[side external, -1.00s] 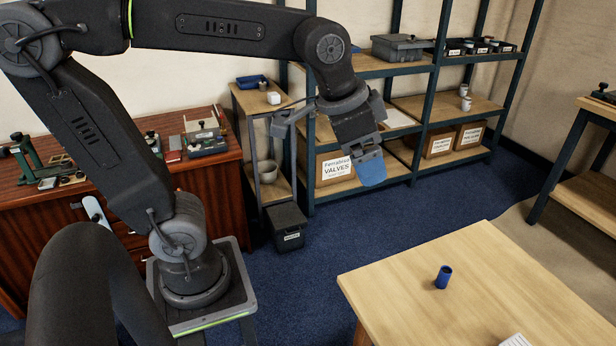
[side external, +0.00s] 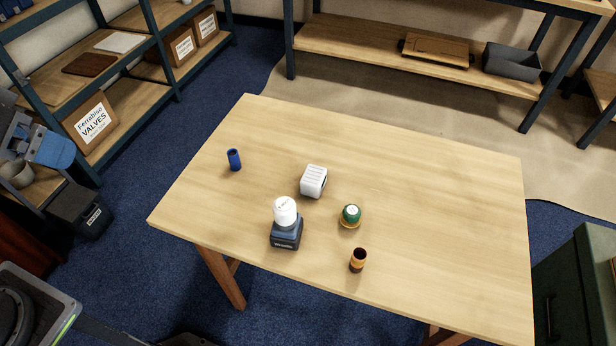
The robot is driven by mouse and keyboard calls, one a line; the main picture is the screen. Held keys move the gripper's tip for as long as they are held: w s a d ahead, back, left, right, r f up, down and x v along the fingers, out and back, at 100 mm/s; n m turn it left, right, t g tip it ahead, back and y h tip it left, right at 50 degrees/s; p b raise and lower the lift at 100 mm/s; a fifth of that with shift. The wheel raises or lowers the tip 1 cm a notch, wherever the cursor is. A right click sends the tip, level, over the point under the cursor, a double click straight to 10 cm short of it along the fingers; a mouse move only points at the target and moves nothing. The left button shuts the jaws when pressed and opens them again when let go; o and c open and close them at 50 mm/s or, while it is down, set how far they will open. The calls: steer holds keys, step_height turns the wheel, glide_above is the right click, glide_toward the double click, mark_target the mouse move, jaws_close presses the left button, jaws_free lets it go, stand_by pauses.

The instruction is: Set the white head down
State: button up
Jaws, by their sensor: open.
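A white rounded head (side external: 285,210) sits upright on a dark blue-grey block (side external: 287,235) near the table's front left edge. A white ribbed block (side external: 314,181) lies on the table behind it to the right; I cannot tell which of the two white things the task names.
On the wooden table (side external: 440,210) stand a blue cylinder (side external: 234,160), a green piece with a white top (side external: 351,214) and an orange-and-dark cylinder (side external: 358,260). The table's right half is clear. Shelves (side external: 140,60) stand at the back left.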

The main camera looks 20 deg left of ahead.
mark_target(310, 174)
steer(key=w+d+f+n+g+h, duration=0.3)
steer(key=w+d+n+h, duration=0.15)
steer(key=w, duration=0.55)
steer(key=w+d+f+n+g+h, duration=0.25)
steer(key=w+d, duration=0.35)
steer(key=w, duration=0.4)
steer(key=w+d+f+n+h, duration=0.1)
steer(key=w+f+n+h, duration=0.1)
steer(key=f, duration=0.5)
steer(key=w+d+f+n+h, duration=0.2)
steer(key=w+f+n, duration=0.3)
steer(key=w+f, duration=0.1)
steer(key=w+d+f+n+h, duration=0.1)
steer(key=w+f+n, duration=0.2)
steer(key=f, duration=0.5)
steer(key=shift+w+d+f+h, duration=0.3)
steer(key=shift+w+f+h, duration=0.1)
steer(key=shift+w, duration=0.25)
steer(key=x, duration=0.8)
steer(key=shift+w+d+f, duration=0.1)
steer(key=shift+d+f, duration=0.05)
steer(key=shift+r+x, duration=0.15)
steer(key=shift+x, duration=1.2)
steer(key=shift+r+x, duration=0.1)
steer(key=shift+x, duration=1.25)
steer(key=shift+d, duration=0.1)
